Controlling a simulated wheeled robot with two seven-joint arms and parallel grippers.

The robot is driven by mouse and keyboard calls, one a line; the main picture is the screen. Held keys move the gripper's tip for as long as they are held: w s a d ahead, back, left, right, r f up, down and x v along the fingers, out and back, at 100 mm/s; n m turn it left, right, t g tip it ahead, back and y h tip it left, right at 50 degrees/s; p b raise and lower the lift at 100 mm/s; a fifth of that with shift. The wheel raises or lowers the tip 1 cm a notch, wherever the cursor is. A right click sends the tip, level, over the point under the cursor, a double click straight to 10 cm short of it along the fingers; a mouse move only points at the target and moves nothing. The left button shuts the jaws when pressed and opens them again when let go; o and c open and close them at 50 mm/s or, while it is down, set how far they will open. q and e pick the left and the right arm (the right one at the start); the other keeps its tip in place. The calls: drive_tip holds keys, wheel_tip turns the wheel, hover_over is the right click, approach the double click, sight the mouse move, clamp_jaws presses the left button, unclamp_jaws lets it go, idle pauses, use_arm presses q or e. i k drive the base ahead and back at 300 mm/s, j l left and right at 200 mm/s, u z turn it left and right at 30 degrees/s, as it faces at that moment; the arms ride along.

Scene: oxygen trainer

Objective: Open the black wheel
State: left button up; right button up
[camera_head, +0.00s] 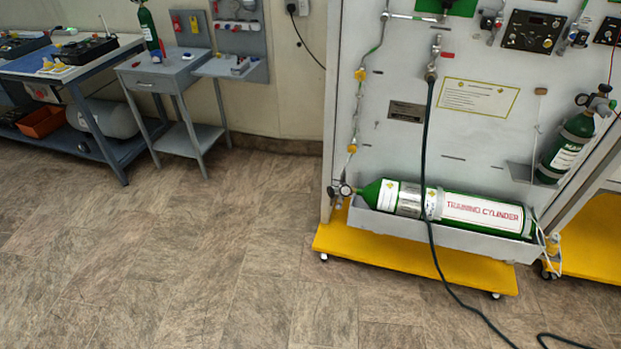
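A green training cylinder (470,211) lies on its side in a grey tray (440,236) at the foot of a white panel. A small dark valve with round parts (342,190) sits at its left end; I cannot tell whether one of them is the black wheel. A smaller green cylinder (568,147) stands tilted at the right edge of the panel, with a dark valve or gauge top (597,101). Neither of my grippers is in view.
The white panel (400,140) stands on a yellow wheeled base (410,262). A dark hose (426,150) hangs across the cylinder onto the floor. A grey side table (165,72) and a blue workbench (70,72) stand at the left.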

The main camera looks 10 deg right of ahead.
sight(331, 191)
drive_tip(key=i+j, duration=0.25)
drive_tip(key=i+j+z, duration=0.1)
drive_tip(key=j, duration=0.35)
drive_tip(key=i+j, duration=0.3)
drive_tip(key=i+j+z, duration=0.1)
drive_tip(key=i+j, duration=0.15)
drive_tip(key=j, duration=0.2)
drive_tip(key=i+j, duration=0.2)
drive_tip(key=j, duration=0.2)
